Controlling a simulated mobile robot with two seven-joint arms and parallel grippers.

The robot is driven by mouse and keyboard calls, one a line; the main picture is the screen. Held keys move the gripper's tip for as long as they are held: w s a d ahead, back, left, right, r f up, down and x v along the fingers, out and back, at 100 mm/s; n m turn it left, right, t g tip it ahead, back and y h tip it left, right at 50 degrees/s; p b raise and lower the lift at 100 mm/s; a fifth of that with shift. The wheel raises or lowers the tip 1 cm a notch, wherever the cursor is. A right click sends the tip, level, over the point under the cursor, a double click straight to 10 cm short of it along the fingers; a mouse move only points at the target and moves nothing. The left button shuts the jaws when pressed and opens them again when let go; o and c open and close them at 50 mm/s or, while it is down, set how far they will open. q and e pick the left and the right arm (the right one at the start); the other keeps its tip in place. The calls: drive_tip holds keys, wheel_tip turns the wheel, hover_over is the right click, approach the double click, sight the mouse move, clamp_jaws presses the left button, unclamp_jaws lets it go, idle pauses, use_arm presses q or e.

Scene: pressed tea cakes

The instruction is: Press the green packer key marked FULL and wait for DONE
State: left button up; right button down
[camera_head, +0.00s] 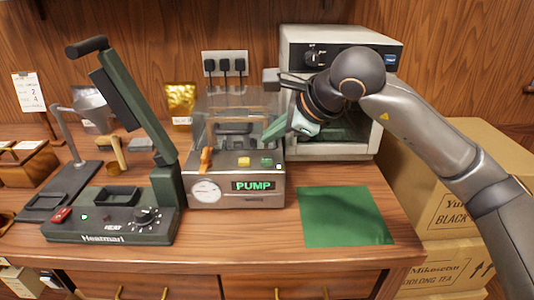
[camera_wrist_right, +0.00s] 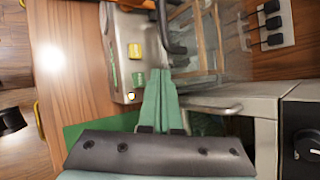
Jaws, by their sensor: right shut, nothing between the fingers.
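The packer (camera_head: 236,189) stands mid-counter with a clear cover over its back part. Its display (camera_head: 254,186) reads PUMP in green. On its top are a yellow key (camera_head: 244,161), a green key (camera_head: 266,161) and an orange lever (camera_head: 206,160). The green key (camera_wrist_right: 138,79) and yellow key (camera_wrist_right: 135,50) also show in the right wrist view. No lettering on the keys is legible. My right gripper (camera_head: 268,137) is shut and empty, its green fingertips above and behind the green key, apart from it. The fingertips (camera_wrist_right: 160,73) lie beside the key in the wrist view. My left gripper is out of view.
A dark green heat sealer (camera_head: 110,222) with a raised arm stands left of the packer. A steel oven-like appliance (camera_head: 300,50) is behind my right arm. A green mat (camera_head: 345,216) lies bare at the right. Cardboard boxes (camera_head: 455,165) stand beyond the counter's right edge.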

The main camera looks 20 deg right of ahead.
drive_tip(key=shift+r+p, duration=0.7)
drive_tip(key=shift+r, duration=0.65)
